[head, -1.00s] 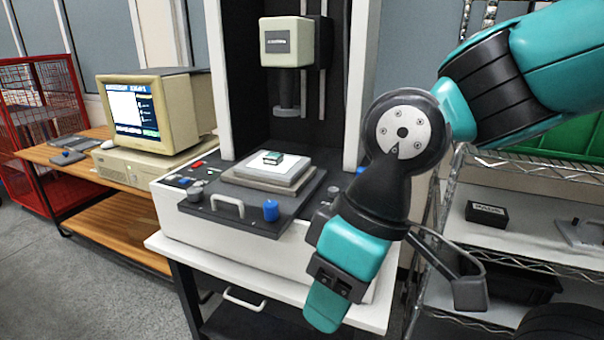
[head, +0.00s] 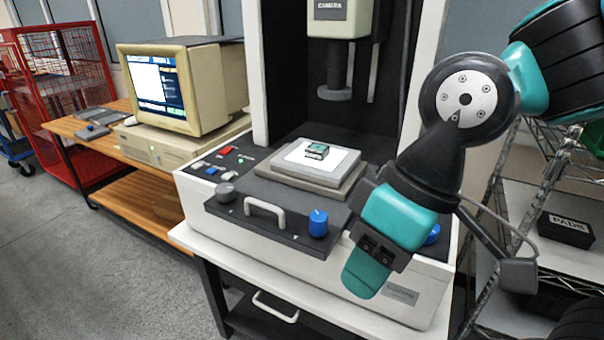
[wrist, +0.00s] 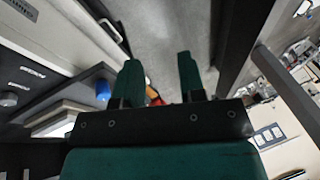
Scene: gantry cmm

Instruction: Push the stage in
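The stage (head: 290,202) is a dark plate on the white measuring machine, projecting past the machine's front edge. It has a white arched handle (head: 265,203) and a blue knob (head: 318,222) at its front. A stepped grey block with a white top (head: 312,168) sits on it, carrying a small green-and-black part (head: 317,151). My gripper (head: 362,285) points down in front of the machine, to the right of the handle and knob, apart from both. The wrist view shows its two teal fingers (wrist: 160,68) spread with nothing between them. The blue knob also shows there (wrist: 103,90).
The cream camera head (head: 340,18) hangs above the stage between white columns. A computer monitor (head: 157,85) stands on a wooden bench to the left, with a red cage (head: 75,85) beyond. A wire shelf with a black box (head: 566,230) is at right. Grey floor is open at left.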

